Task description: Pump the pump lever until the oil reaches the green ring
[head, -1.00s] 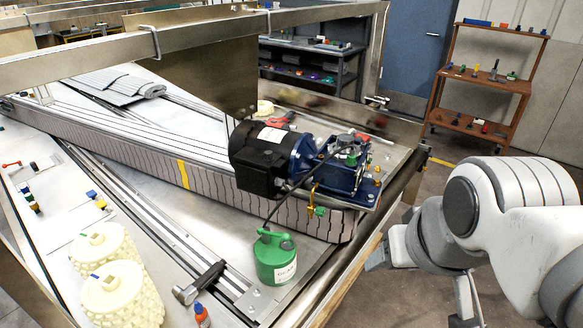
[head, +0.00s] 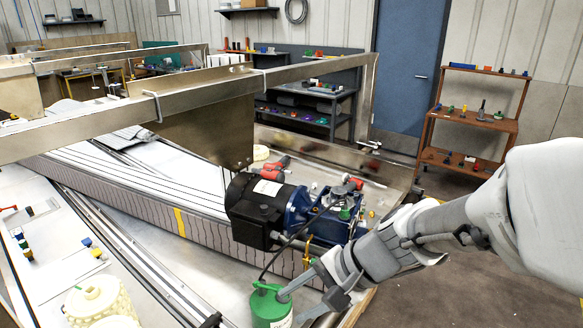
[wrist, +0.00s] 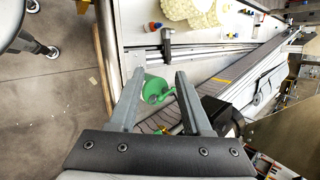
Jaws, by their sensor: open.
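A green oil can (head: 268,312) stands on the metal plate at the bottom middle of the head view, partly cut off by the frame edge. A green pump lever (head: 266,287) is on its top; the lever also shows in the wrist view (wrist: 165,96), over the can (wrist: 152,86). My gripper (head: 289,306) is at the can's right side. In the wrist view my gripper (wrist: 156,76) is open, with the can and lever visible between its fingers. Contact cannot be told. A brass fitting (head: 307,252) is on the blue gearbox; the oil level and green ring cannot be made out.
A black motor (head: 255,208) and blue gearbox (head: 318,212) sit on the conveyor just behind the can, with a dark hose running down to it. A steel frame rail (head: 200,98) crosses above. Cream toothed parts (head: 95,300) stand at the left.

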